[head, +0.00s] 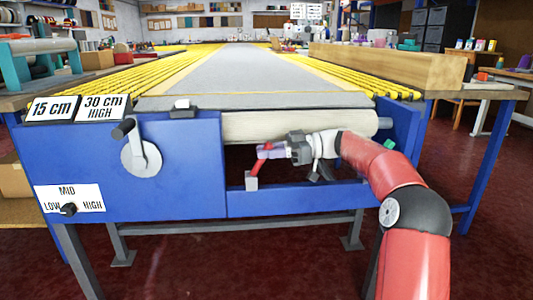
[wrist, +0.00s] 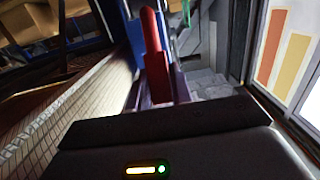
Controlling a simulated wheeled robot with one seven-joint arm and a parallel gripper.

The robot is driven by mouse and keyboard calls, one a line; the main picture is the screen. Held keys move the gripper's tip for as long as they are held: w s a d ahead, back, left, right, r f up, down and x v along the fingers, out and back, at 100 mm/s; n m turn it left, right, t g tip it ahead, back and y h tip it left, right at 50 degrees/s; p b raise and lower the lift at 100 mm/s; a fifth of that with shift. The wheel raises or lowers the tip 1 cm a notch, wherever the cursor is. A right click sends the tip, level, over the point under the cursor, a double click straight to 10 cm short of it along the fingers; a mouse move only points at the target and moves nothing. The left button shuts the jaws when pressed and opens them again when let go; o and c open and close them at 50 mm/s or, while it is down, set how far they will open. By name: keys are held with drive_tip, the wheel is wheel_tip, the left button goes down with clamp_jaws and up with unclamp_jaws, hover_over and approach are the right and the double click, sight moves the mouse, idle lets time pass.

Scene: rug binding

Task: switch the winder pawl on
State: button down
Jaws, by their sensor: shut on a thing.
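The winder pawl is a red lever (head: 252,180) in the open bay at the front of the blue machine, below the pale roller. My gripper (head: 265,152) reaches in from the right and is shut on the upper part of the lever. In the wrist view the red lever (wrist: 153,45) stands between the fingers, its wider red block nearer the camera. The fingers hide part of the lever, and I see no on or off mark beside it.
The pale roller (head: 270,125) runs just above my gripper. The blue front panel (head: 185,185) with a crank wheel (head: 141,158) and a LOW/MID/HIGH dial (head: 69,209) is to the left. A blue rail (head: 300,197) crosses below. The red floor in front is clear.

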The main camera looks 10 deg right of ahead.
drive_tip(key=c, duration=1.2)
unclamp_jaws()
drive_tip(key=shift+c, duration=0.2)
drive_tip(key=d+p, duration=0.1)
drive_tip(key=d, duration=0.6)
drive_tip(key=shift+d+r, duration=0.3)
drive_tip(key=shift+d, duration=0.1)
drive_tip(key=shift+s, duration=0.1)
